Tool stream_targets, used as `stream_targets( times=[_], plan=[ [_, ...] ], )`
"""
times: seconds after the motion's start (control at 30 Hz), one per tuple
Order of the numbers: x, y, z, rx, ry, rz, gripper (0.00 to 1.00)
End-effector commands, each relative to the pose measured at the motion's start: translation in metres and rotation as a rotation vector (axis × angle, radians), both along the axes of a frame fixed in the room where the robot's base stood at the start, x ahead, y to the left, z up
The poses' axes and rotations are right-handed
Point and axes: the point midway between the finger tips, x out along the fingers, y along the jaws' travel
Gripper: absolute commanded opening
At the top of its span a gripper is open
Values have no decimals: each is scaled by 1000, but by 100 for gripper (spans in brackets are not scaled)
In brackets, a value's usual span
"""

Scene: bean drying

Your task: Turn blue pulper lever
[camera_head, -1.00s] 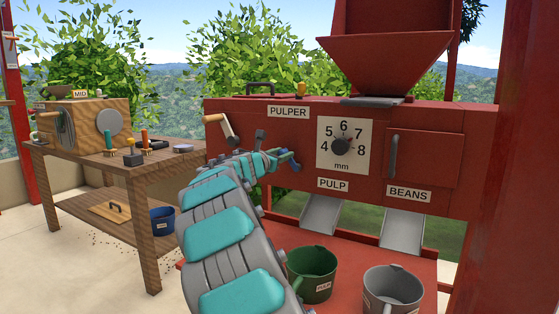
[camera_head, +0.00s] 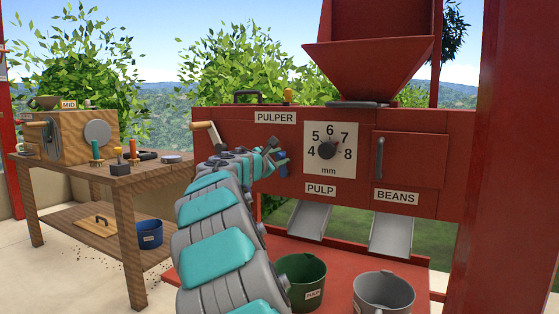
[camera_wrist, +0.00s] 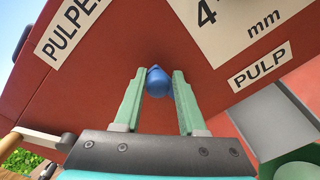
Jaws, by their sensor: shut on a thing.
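The red pulper (camera_head: 225,121) stands in front of me with its "PULPER" label, a size dial and "PULP" and "BEANS" labels. My gripper (camera_head: 279,161) is at its front panel, left of the dial, and largely hidden behind my wrist. In the wrist view the blue lever (camera_wrist: 159,82) shows as a rounded knob between the two green fingertips of my gripper (camera_wrist: 159,85). The fingers are shut on it from both sides. The lever's shaft is hidden behind the knob.
A crank with a wooden handle (camera_head: 203,126) sticks out of the pulper's left end, also in the wrist view (camera_wrist: 38,138). A green bucket (camera_head: 300,281) and a grey bucket (camera_head: 384,292) stand below the chutes. A wooden workbench (camera_head: 125,190) is at the left.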

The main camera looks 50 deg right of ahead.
Motion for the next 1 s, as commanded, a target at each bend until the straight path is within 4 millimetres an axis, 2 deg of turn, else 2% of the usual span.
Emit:
stream_targets(
  times=[0.4,0.43,0.6,1.0],
  plan=[
    [3,2,-4,6,-4,5,0],
    [3,2,-4,6,-4,5,42],
    [2,1,-2,5,-4,3,61],
    [0,4,0,2,-5,2,62]
  ],
)
